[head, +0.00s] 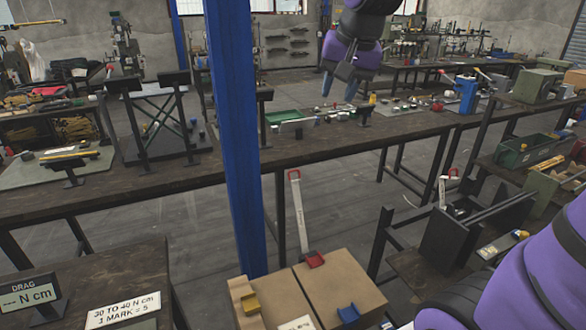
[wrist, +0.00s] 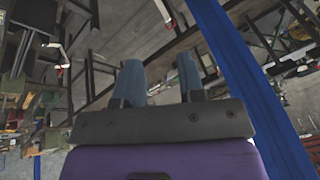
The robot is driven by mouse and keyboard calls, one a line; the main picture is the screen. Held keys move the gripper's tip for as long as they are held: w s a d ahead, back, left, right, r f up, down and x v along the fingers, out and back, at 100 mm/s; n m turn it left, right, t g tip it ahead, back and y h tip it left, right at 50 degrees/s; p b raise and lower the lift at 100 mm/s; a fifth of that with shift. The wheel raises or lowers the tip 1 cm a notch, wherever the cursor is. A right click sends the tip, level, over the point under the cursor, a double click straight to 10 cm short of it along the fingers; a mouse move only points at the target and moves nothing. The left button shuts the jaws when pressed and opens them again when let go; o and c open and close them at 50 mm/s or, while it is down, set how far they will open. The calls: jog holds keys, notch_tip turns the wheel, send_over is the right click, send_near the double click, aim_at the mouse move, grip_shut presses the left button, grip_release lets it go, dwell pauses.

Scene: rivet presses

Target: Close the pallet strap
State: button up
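A pale upright strap bar (head: 300,215) with a red loop at its top stands up from a red base (head: 314,259). The base sits on a brown cardboard box (head: 340,285) at the bottom centre, and the bar leans slightly left. A yellow clip (head: 250,303) and a blue clip (head: 348,313) sit on the box tops. My gripper (head: 338,87) is high above the long bench, well above and beyond the bar. Its two fingers are apart with nothing between them, also in the wrist view (wrist: 159,78). Red-tipped pale bars show in the wrist view; I cannot tell which is which.
A blue post (head: 237,140) stands just left of the boxes. The long dark bench (head: 200,177) crosses behind. A second pale bar with a red top (head: 443,190) stands at a black bin (head: 475,232) on the right. Floor shows between bench and boxes.

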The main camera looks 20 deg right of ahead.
jog(key=w+d+f+m, duration=0.2)
jog(key=w+f+m, duration=0.1)
jog(key=w, duration=0.9)
jog(key=m+g, duration=0.2)
jog(key=m, duration=0.7)
send_over(293, 171)
jog(key=s, duration=0.2)
notch_tip(293, 171, down, 26)
jog(key=f, duration=0.4)
jog(key=w+f, duration=0.1)
jog(key=f, duration=0.3)
jog(key=w+f, duration=0.1)
jog(key=f, duration=0.2)
jog(key=shift+f, duration=0.3)
grip_shut()
